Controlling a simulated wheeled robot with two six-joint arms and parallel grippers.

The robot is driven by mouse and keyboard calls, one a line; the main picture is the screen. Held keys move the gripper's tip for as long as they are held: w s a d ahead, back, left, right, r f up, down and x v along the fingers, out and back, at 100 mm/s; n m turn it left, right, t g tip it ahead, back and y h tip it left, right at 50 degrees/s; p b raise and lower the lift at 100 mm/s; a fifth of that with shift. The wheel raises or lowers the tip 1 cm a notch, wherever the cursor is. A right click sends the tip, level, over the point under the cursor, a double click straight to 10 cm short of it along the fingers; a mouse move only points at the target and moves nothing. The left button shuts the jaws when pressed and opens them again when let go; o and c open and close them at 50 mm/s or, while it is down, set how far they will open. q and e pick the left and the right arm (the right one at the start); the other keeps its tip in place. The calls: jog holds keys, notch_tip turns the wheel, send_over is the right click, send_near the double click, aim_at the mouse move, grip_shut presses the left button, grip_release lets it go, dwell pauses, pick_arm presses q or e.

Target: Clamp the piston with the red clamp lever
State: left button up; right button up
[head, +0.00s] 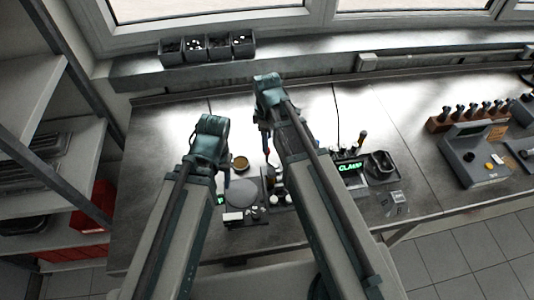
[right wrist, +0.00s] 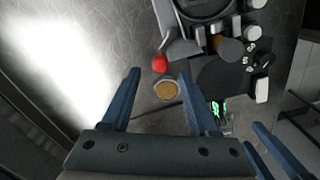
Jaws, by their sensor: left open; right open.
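The red clamp lever shows in the right wrist view as a grey arm with a red ball knob (right wrist: 160,63). It runs up to a round dark fixture (right wrist: 205,8); a brown-ended cylinder (right wrist: 228,46) sits beside it. I cannot tell which part is the piston. My right gripper (right wrist: 160,95) is open and empty, with the knob just beyond and between its fingertips. In the head view my right gripper (head: 267,135) is partly hidden by its arm. My left gripper (head: 222,180) is open, beside the round grey plate (head: 240,192).
A tan round dish (head: 240,162) lies between the grippers. A display reading CLAMP (head: 350,168) stands right of my right arm. A grey control box (head: 480,155) and a rack of tools (head: 465,115) stand further right. Small dark bins (head: 205,47) line the sill. The bench back is clear.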

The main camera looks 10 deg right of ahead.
notch_tip(320, 180, down, 5)
jog(key=b, duration=0.3)
jog(key=shift+r, duration=0.2)
grip_shut()
